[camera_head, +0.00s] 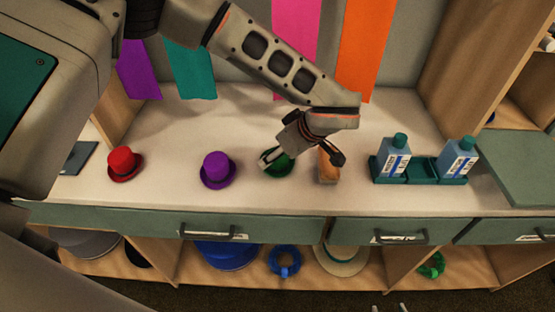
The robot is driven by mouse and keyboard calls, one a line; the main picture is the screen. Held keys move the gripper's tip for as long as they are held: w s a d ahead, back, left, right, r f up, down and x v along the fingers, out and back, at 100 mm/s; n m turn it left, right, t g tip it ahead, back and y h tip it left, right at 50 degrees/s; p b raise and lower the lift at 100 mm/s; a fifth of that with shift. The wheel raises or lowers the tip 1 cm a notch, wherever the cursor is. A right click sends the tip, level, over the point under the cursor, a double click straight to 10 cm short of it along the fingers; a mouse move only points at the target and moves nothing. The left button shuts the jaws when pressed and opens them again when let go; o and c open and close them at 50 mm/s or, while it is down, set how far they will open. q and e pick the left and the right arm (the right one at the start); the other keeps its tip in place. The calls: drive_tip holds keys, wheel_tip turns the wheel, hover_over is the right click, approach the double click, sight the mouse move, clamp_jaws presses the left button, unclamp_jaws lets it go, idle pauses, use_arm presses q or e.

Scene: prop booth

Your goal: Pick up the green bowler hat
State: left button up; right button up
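I cannot tell whether the finger touches the hat.
A purple hat (217,170) and a red hat (124,164) stand to the left. The brown block (328,172) is close on the right, then two blue bottles (393,160) in a green holder (421,172). Drawers with handles (212,234) line the counter's front.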

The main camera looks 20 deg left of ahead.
use_arm(q)
drive_tip(key=shift+r, duration=0.1)
drive_tip(key=c, duration=1)
